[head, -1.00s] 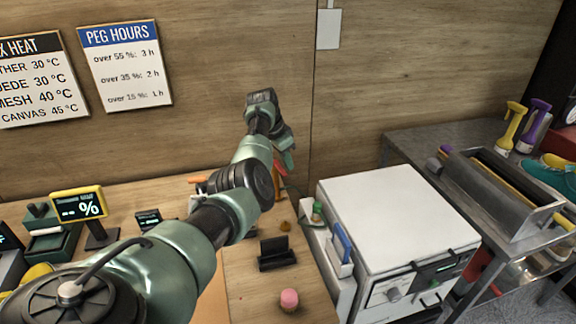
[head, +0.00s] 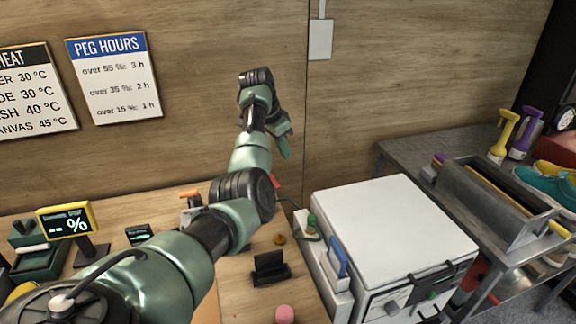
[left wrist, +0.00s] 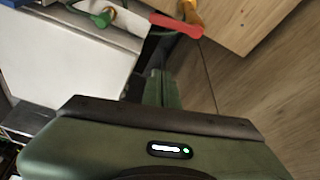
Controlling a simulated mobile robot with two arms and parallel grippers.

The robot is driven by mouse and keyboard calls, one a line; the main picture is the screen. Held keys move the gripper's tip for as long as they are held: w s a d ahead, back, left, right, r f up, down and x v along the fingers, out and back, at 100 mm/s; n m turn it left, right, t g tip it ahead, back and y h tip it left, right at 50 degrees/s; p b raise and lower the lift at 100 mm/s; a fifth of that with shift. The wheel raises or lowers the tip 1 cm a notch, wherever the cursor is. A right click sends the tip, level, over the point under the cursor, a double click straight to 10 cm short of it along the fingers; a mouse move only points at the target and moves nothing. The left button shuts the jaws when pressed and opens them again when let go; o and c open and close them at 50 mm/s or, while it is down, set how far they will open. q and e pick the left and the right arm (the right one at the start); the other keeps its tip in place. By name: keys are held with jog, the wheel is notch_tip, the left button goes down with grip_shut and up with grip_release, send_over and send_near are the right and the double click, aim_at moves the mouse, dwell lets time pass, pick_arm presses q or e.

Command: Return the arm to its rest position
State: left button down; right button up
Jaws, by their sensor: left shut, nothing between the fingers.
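My left arm comes in from the lower left of the head view and reaches toward the wooden wall, bent at the wrist. Its gripper (head: 285,152) hangs downward in front of the wall, above the back of the wooden table (head: 236,300), clear of the things on it. In the left wrist view the fingers (left wrist: 161,88) are together, with nothing between them. My right gripper is in neither view.
A white box-shaped machine (head: 395,225) stands right of the arm. A black stand (head: 270,270) and a pink knob-like piece (head: 285,314) are on the table. A display (head: 66,220) stands left. A red piece (left wrist: 178,25) shows in the left wrist view.

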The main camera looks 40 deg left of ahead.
pick_arm(q)
jog(key=shift+a+r, duration=0.2)
jog(key=shift+r, duration=0.4)
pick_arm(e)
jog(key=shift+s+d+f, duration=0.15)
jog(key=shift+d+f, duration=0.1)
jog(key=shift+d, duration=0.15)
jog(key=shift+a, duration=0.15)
